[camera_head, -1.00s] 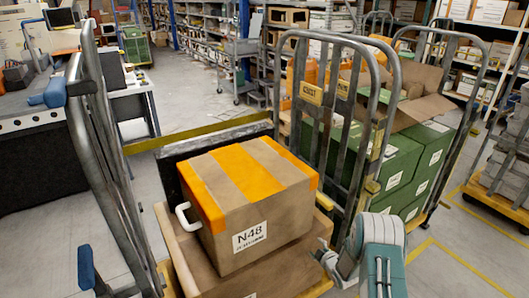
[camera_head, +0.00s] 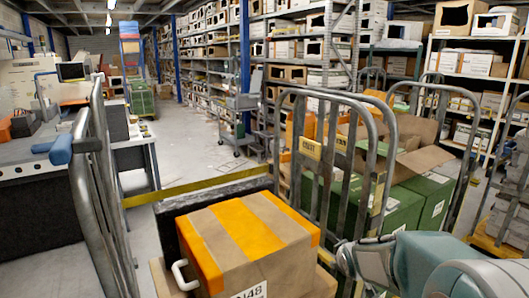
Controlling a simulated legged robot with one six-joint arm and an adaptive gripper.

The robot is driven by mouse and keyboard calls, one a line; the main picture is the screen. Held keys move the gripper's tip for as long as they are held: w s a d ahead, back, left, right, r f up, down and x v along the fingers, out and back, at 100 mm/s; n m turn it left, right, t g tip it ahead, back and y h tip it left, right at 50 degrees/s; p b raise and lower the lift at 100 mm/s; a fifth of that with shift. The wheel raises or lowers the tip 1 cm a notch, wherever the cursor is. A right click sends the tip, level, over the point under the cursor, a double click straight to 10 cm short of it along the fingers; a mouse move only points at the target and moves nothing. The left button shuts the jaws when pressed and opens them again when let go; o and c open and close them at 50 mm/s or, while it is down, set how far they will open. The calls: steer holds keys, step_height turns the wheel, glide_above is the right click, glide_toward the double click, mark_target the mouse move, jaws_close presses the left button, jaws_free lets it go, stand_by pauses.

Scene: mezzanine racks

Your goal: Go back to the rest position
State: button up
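My arm comes in from the lower right in the head view. Its grey end with my gripper (camera_head: 352,260) is beside the right side of the cardboard box (camera_head: 235,240). The box has orange tape bands, a white handle (camera_head: 180,274) on its left and a partly cut-off label (camera_head: 250,291). It sits on another carton, on a cart between metal rails. The gripper seems apart from the box and nothing shows in it. Its fingers are too small and unclear to tell whether they are open or shut.
A metal cart frame (camera_head: 375,150) stands behind and right of the box, with green boxes (camera_head: 400,208) beyond. Another upright rail (camera_head: 92,190) stands at the left, near a desk (camera_head: 40,170). Shelving racks (camera_head: 300,60) fill the back. Free floor (camera_head: 185,150) lies behind the cart.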

steer(key=s+a+r+m+g, duration=0.1)
steer(key=s+r+m, duration=0.1)
steer(key=s, duration=0.8)
steer(key=s+a+r+m+g, duration=0.1)
steer(key=s+a+r+m, duration=0.1)
steer(key=s, duration=0.9)
steer(key=s+a+r+m+g+y, duration=0.1)
steer(key=s+r, duration=0.3)
steer(key=s, duration=0.6)
steer(key=shift+s+a+m+g, duration=0.25)
steer(key=shift+a+m+g, duration=0.25)
steer(key=shift+a, duration=0.2)
steer(key=shift+r, duration=0.1)
